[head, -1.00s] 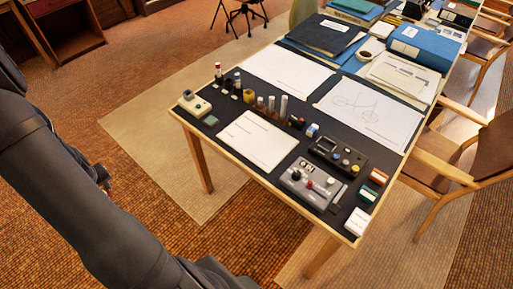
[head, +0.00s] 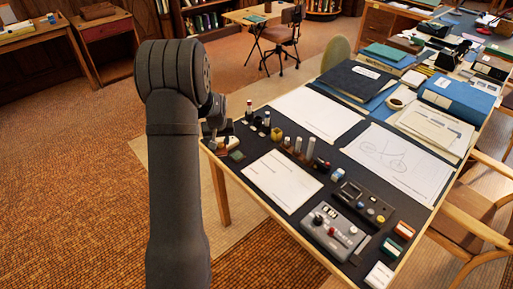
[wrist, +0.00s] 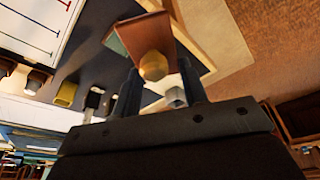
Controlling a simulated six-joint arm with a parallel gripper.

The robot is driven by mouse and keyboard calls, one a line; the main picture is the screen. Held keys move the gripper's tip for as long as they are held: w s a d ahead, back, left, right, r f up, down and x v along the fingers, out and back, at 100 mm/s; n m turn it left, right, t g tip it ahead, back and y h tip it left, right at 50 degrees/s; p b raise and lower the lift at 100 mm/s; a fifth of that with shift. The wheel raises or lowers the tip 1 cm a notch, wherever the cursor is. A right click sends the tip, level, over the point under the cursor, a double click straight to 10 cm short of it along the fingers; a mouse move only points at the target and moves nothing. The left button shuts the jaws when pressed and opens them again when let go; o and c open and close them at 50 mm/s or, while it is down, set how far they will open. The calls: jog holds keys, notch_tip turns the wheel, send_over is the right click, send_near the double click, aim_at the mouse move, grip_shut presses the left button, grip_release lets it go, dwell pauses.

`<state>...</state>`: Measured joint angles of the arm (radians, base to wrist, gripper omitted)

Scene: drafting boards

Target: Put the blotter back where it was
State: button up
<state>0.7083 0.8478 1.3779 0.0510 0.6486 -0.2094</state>
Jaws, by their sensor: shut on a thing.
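My gripper (wrist: 160,90) is shut on the blotter (wrist: 140,38), a brown block with a brass-coloured knob, in the wrist view. The knob (wrist: 153,66) shows between the two dark fingers; the exact contact is hard to make out. In the head view my gripper (head: 215,128) is at the near left corner of the dark-topped table (head: 262,198), close to a small cream device (head: 232,144) and a green square (head: 237,156). The blotter cannot be made out clearly in the head view. Its height above the table is unclear.
A white sheet (head: 282,181) lies right of the green square. Grey control boxes (head: 334,231) sit near the front edge. Drawings, folders and a blue binder (head: 457,98) cover the far part.

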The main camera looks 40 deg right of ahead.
jog(key=s+d+r+m, duration=0.1)
jog(key=s+d+r, duration=0.1)
jog(key=s+d, duration=0.55)
jog(key=s+d+r+m, duration=0.2)
jog(key=s+d, duration=0.3)
jog(key=d, duration=0.6)
jog(key=shift+h, duration=0.3)
jog(key=w+f, duration=0.2)
jog(key=w, duration=0.1)
jog(key=w+f, duration=0.2)
jog(key=w, duration=0.2)
jog(key=w+a+f, duration=0.1)
jog(key=w+f, duration=0.2)
jog(key=shift+w+f, duration=0.1)
jog(key=shift+w, duration=0.3)
jog(key=shift+f, duration=1.95)
jog(key=shift+f, duration=0.15)
jog(key=o, duration=0.9)
jog(key=v, duration=1.2)
jog(key=shift+w+a, duration=0.1)
